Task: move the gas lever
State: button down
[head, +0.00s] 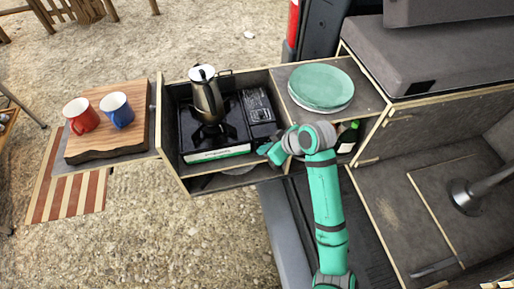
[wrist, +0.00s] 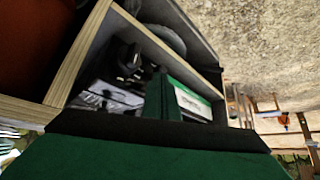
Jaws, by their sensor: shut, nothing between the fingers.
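The stove's green-and-white front strip also shows in the wrist view (wrist: 193,103). I cannot make out the gas lever clearly in either view. My gripper (head: 267,151) is shut and empty by the front right corner of the stove. In the wrist view its dark green fingers (wrist: 162,97) reach towards the stove front. I cannot tell whether they touch it.
Green plates (head: 320,86) are stacked on the shelf right of the stove, with a bottle (head: 348,136) below. A wooden board (head: 107,140) at left carries a red mug (head: 80,116) and a blue mug (head: 117,110). The drawer's wooden walls (head: 172,165) stand close around the stove.

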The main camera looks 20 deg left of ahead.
jog(key=shift+s+d+r, duration=0.2)
jog(key=shift+d, duration=0.35)
jog(key=shift+s+d+r, duration=0.15)
jog(key=shift+d+r, duration=0.05)
jog(key=shift+d, duration=0.35)
jog(key=v, duration=1)
jog(key=shift+d+r, duration=0.3)
